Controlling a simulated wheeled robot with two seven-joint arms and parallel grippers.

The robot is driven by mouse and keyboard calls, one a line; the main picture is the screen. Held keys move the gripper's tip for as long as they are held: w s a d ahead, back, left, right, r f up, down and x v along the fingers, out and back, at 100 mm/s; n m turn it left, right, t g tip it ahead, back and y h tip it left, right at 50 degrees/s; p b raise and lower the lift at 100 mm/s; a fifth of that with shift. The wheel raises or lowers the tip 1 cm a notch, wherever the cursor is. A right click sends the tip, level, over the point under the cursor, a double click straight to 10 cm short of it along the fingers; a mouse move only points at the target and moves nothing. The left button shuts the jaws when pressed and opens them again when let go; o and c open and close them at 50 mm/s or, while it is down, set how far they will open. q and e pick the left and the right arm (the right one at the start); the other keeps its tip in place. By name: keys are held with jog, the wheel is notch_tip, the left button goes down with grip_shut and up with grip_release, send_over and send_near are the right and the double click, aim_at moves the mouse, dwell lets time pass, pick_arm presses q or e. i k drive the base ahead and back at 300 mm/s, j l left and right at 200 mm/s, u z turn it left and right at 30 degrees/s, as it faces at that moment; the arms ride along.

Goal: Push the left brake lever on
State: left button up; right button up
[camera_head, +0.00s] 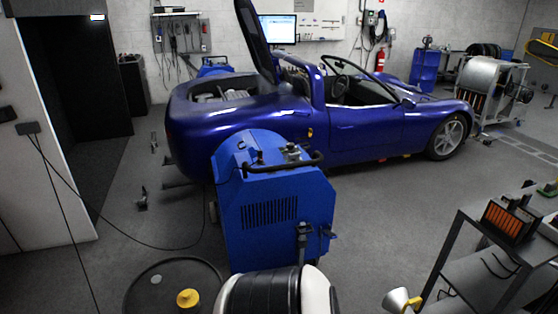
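A blue wheeled unit (275,210), probably the hub dynamometer, stands in the middle of the floor with its vented side towards me. A black bar handle (282,165) runs across its top. A dark upright fitting (303,238) sits low on its near face, with another small dark part (328,232) at its right edge. I cannot tell whether either is a brake lever, and no left brake lever can be made out. The lower part of the unit is hidden by a black and white shape at the bottom edge. Neither of my grippers is in view.
A blue open-top car (350,125) stands behind the unit. A dark drum (150,290) with a yellow cap (187,298) is at bottom left, with a cable on the floor nearby. A dark shelf (482,285) stands at right. Floor between unit and shelf is clear.

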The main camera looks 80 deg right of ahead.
aim_at(329, 232)
jog(key=z, duration=3.25)
jog(key=i+l, duration=0.2)
jog(key=i, duration=0.4)
jog(key=i+l+z, duration=0.1)
jog(key=i, duration=0.5)
jog(key=i+l+z, duration=0.1)
jog(key=i+l, duration=0.15)
jog(key=i, duration=0.35)
jog(key=i+l, duration=0.1)
jog(key=i, duration=0.5)
